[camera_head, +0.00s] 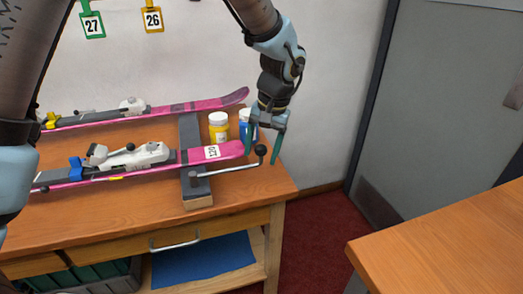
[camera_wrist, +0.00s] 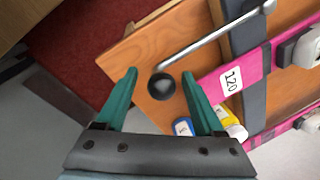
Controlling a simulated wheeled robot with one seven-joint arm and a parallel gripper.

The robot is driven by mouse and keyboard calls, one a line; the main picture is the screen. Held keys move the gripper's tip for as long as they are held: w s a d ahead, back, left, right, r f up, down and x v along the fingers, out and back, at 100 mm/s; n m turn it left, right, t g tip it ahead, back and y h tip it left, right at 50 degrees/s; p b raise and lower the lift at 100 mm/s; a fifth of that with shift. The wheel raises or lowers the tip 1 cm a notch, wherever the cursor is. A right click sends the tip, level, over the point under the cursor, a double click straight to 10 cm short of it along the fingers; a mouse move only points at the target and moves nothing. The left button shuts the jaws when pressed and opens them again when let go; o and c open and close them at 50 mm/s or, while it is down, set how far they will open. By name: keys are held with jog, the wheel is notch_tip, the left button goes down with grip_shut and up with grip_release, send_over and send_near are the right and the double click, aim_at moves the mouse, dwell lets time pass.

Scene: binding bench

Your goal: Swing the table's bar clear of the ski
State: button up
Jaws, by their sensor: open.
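The table's bar (camera_head: 232,168) is a thin metal rod with a black ball knob (camera_head: 261,150). It runs from a pivot on the dark grey cross rest (camera_head: 196,190) to the right, in front of the pink ski's end. The pink ski (camera_head: 225,151) lies on the rest and bears a white label reading 120. My gripper (camera_head: 263,158) is open, with teal fingers pointing down around the knob's place. In the wrist view the knob (camera_wrist: 161,86) shows between and just beyond my fingertips (camera_wrist: 160,75). I cannot tell whether a finger touches it.
A second pink ski (camera_head: 210,103) lies behind. A yellow jar (camera_head: 218,127) and a blue jar (camera_head: 246,121) stand near my gripper, behind the front ski. Another wooden table (camera_head: 450,240) is at the lower right. Red floor (camera_head: 315,235) lies between the tables.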

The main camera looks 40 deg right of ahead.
jog(key=shift+r, duration=0.1)
notch_tip(320, 180, up, 10)
jog(key=s+d+b, duration=0.1)
jog(key=shift+s+r+b, duration=0.2)
jog(key=shift+s+b, duration=0.15)
jog(key=shift+s, duration=0.05)
dwell(0.4)
jog(key=w+a+f+n+g, duration=0.1)
jog(key=w+a+f+n, duration=0.1)
jog(key=w+a, duration=0.7)
jog(key=w+a+f+n, duration=0.2)
jog(key=w+a, duration=0.4)
jog(key=a, duration=0.4)
jog(key=a+f+n, duration=0.2)
jog(key=a+n, duration=0.1)
jog(key=a, duration=1)
jog(key=s+a+f+n+h, duration=0.1)
jog(key=a+f+n, duration=0.1)
jog(key=a, duration=1.1)
jog(key=shift+s+a+f+n+t, duration=0.15)
jog(key=shift+a+f+n+t, duration=0.25)
jog(key=shift+n, duration=0.5)
